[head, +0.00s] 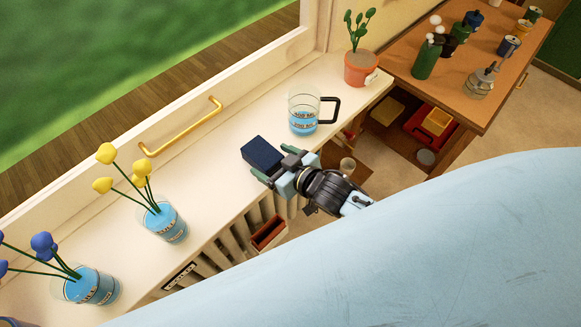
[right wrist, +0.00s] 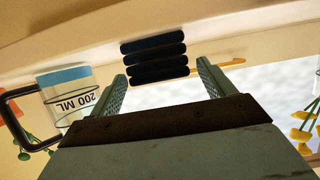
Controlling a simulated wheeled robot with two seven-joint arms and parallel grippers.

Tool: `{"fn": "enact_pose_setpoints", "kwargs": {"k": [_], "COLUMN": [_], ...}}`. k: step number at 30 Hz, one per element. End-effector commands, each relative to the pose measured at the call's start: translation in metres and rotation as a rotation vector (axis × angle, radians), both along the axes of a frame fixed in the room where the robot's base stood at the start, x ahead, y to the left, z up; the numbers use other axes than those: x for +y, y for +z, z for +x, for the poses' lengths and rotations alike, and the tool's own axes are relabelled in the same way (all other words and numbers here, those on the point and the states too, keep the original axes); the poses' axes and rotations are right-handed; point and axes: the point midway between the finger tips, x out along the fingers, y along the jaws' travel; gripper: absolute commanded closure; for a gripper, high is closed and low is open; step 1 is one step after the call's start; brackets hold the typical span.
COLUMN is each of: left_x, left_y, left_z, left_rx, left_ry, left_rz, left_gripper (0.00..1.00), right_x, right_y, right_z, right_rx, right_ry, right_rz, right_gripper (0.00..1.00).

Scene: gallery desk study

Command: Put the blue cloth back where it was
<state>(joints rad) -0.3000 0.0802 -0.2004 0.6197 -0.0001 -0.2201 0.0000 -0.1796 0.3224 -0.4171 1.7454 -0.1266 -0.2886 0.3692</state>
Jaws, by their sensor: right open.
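The blue cloth (head: 261,152) is a dark navy folded stack on the white windowsill (head: 215,180), between the jug and the yellow flowers. In the right wrist view its stacked folds (right wrist: 155,62) look almost black. My right gripper (head: 274,166) is open at the cloth's near side. In the right wrist view its fingertips (right wrist: 163,76) stand apart, with the cloth ahead between them and nothing gripped. I cannot tell whether a finger touches the cloth. My left gripper is not in view.
A measuring jug (head: 303,112) with blue liquid stands just right of the cloth. A potted plant (head: 361,70) is farther right; glasses with yellow flowers (head: 166,224) and blue flowers (head: 92,287) stand left. A brass handle (head: 181,128) lies behind. A wooden table (head: 455,85) holds bottles and cans.

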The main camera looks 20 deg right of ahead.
Motion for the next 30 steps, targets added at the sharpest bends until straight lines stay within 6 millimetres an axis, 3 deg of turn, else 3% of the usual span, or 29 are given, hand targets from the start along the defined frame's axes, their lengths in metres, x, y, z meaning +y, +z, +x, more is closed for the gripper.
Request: {"fn": "enact_pose_setpoints", "kwargs": {"k": [3,9,23,26,29,30], "left_x": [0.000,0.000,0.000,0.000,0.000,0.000], "left_y": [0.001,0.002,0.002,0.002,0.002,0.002], "left_z": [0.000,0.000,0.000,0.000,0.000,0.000], "left_rx": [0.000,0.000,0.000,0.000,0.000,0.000], "left_ry": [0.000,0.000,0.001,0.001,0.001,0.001], "left_rz": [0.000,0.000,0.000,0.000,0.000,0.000], "left_gripper": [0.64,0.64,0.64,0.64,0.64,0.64], "right_x": [-0.008,-0.019,-0.024,-0.029,-0.044,-0.052], "right_y": [0.010,0.022,0.027,0.008,-0.039,-0.063], "right_z": [-0.025,-0.052,-0.063,-0.065,-0.072,-0.078], "right_rx": [0.002,0.001,0.003,0.036,0.117,0.164], "right_ry": [0.001,0.000,-0.001,-0.014,-0.045,-0.060], "right_rz": [0.000,0.001,-0.001,-0.018,-0.059,-0.083], "right_gripper": [0.19,0.19,0.19,0.19,0.19,0.19]}}
